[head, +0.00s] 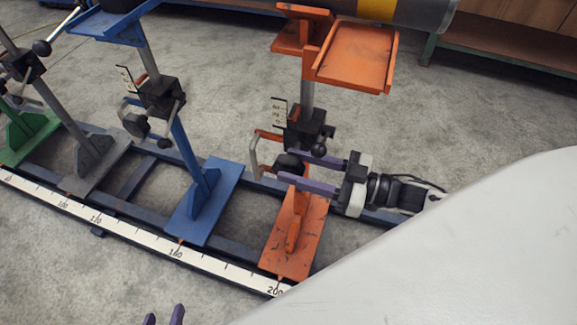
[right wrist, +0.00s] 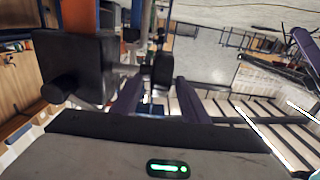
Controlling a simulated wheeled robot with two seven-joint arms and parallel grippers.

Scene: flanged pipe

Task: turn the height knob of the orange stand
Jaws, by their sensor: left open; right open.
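The orange stand (head: 296,235) stands at the right end of the rail, with a black clamp block (head: 306,127) on its grey post. A dark round height knob (head: 289,162) sits low on the block's left side. My right gripper (head: 288,166) reaches in from the right, open, its purple fingers above and below the knob; contact cannot be told. In the right wrist view the dark knob (right wrist: 162,70) shows between and beyond the open fingers (right wrist: 158,98), with the block (right wrist: 85,68) at left. My left gripper (head: 164,317) shows only its open fingertips at the bottom edge.
A small round-ended handle (head: 320,149) sits just above my right fingers. A blue stand (head: 208,205) and a scale rail (head: 130,230) lie left.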

